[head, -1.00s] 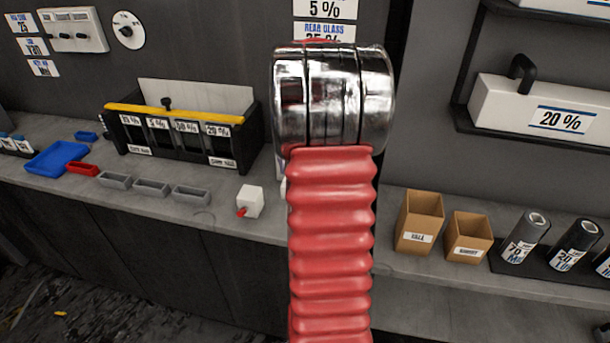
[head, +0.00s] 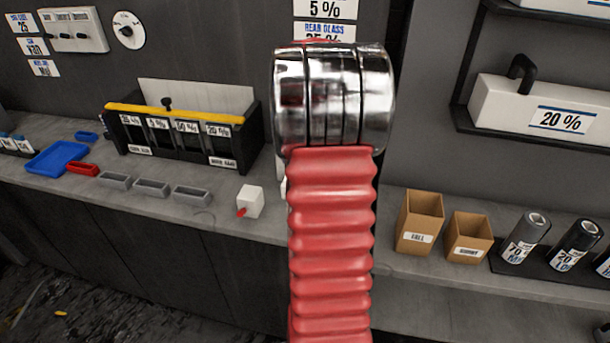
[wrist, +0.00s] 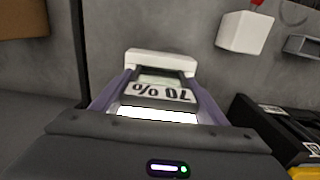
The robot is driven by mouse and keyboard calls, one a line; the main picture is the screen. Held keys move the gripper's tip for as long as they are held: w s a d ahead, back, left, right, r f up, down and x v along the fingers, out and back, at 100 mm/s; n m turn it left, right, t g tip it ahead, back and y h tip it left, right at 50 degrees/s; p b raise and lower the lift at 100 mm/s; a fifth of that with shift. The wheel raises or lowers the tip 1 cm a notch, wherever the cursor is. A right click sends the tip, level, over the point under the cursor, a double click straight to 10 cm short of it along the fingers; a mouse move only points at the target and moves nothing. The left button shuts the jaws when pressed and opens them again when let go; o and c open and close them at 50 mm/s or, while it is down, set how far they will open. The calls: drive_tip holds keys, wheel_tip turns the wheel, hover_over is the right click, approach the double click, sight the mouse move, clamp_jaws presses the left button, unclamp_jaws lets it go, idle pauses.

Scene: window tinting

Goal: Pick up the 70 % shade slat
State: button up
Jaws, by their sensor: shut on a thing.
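The 70 % shade slat (wrist: 160,93) shows in the wrist view, its label upside down, with a pale end piece beyond the label. My gripper (wrist: 160,76) has its two purple fingers along the slat's sides and is shut on it. Grey counter surface shows around it. In the head view my red arm fills the middle, and the gripper and slat are hidden behind it.
A black rack (head: 249,133) with a yellow bar and percent labels stands on the counter; part of a black rack shows at the wrist view's lower right. A white box (head: 251,201), grey trays (head: 151,187), cardboard boxes (head: 419,222) and film rolls (head: 525,237) stand nearby.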

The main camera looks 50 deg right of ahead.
drive_tip(key=shift+r, duration=0.1)
wheel_tip(320, 180, up, 10)
drive_tip(key=shift+f, duration=0.1)
idle(0.5)
idle(0.5)
